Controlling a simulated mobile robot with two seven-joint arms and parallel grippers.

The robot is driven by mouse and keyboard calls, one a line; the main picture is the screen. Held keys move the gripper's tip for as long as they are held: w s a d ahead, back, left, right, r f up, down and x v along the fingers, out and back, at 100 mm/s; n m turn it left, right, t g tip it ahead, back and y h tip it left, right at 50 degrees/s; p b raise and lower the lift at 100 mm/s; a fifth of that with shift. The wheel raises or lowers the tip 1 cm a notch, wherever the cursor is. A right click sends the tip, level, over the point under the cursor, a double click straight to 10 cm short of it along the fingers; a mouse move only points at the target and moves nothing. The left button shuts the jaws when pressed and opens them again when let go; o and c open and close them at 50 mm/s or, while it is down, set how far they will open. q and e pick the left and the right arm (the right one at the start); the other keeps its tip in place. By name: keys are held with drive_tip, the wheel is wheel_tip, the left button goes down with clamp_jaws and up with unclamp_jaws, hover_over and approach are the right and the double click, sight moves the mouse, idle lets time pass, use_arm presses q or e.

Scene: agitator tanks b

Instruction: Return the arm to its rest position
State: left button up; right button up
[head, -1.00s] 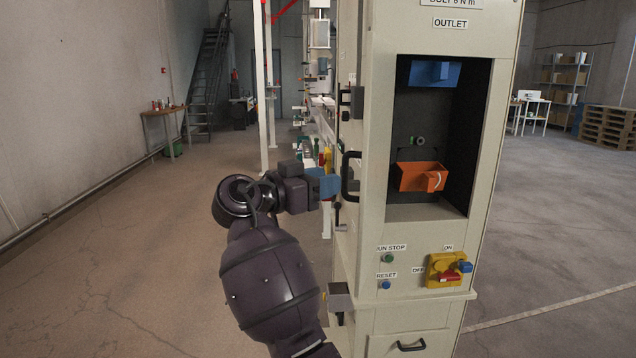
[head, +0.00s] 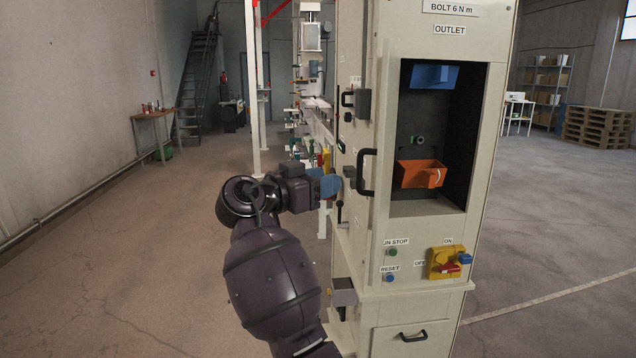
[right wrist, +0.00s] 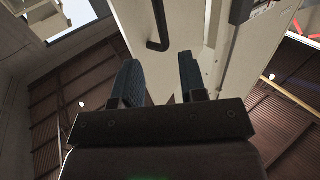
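My right arm reaches up from the bottom of the head view, bent at the elbow. Its right gripper (head: 326,184) has blue fingers and is seen from the side, beside the left face of the beige cabinet (head: 378,285). In the right wrist view the two fingers of the gripper (right wrist: 160,75) stand apart with nothing between them. The cabinet's pale panel (right wrist: 190,28) and a black handle (right wrist: 158,30) lie beyond them. I cannot tell in the head view whether the gripper touches the cabinet. My left gripper is not in view.
The cabinet's outlet recess holds an orange bin (head: 420,174) and a blue bin (head: 432,75). A black handle (head: 366,172) and a grey box (head: 343,291) stick out near my arm. A yellow switch (head: 445,262) sits low on the front. The floor (head: 120,250) to the left is clear.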

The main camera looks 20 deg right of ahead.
drive_tip(key=shift+s+a, duration=0.1)
drive_tip(key=shift+a, duration=0.15)
idle(0.5)
